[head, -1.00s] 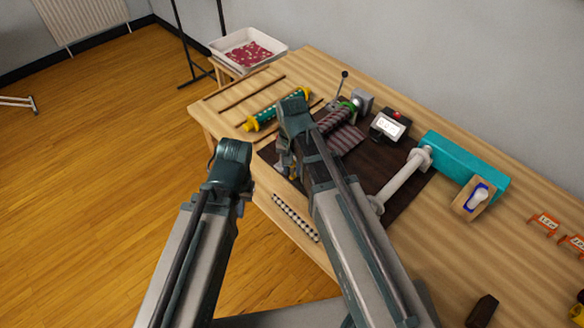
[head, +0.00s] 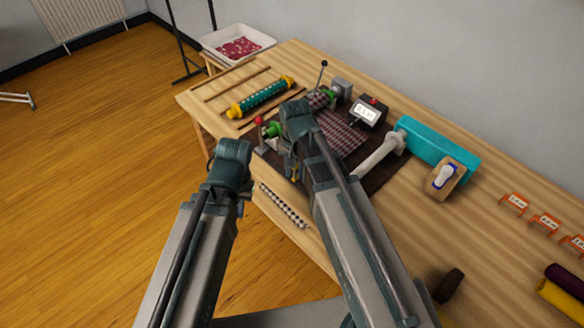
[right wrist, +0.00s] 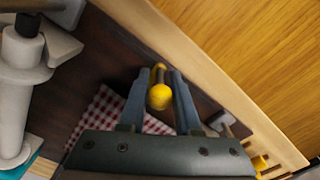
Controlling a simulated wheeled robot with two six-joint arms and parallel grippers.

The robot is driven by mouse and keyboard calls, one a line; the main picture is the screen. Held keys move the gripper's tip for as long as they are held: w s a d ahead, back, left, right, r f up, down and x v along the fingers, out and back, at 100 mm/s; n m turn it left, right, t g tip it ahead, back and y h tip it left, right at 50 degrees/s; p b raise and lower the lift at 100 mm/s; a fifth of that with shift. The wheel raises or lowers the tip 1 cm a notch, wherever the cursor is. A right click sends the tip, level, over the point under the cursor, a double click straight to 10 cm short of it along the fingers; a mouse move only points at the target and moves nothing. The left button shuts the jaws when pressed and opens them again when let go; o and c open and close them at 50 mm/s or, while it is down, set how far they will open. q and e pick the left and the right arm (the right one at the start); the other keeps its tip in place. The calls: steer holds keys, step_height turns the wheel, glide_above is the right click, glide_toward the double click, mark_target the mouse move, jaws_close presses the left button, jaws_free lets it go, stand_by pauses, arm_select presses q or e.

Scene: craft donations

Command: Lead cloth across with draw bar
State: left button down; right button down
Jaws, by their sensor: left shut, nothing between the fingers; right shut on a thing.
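The red-and-white checked cloth (head: 342,135) lies over the dark mat, running from the roller (head: 318,98) at the back toward my right gripper. Part of it shows in the right wrist view (right wrist: 98,115). My right gripper (head: 292,172) is low over the mat near the table's front edge. In the right wrist view, its fingers (right wrist: 158,105) are shut on a yellow knob (right wrist: 159,96), seemingly the draw bar's grip; the rest of the bar is mostly hidden. My left gripper (head: 242,198) is shut and empty, in front of the table edge, partly hidden by its wrist.
A small display (head: 368,111) stands behind the cloth. A green roller with yellow ends (head: 262,97) lies at left. A white tray (head: 212,41) holds red cloth. Orange tags (head: 545,222) stand at right.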

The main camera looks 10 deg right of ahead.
steer(key=shift+s+d, duration=0.55)
steer(key=shift+s, duration=0.3)
steer(key=shift+s+d, duration=0.55)
steer(key=shift+s, duration=0.25)
steer(key=c, duration=0.7)
jaws_free()
steer(key=shift+r, duration=0.15)
step_height(320, 180, up, 14)
steer(key=p, duration=1.4)
steer(key=shift+f, duration=0.2)
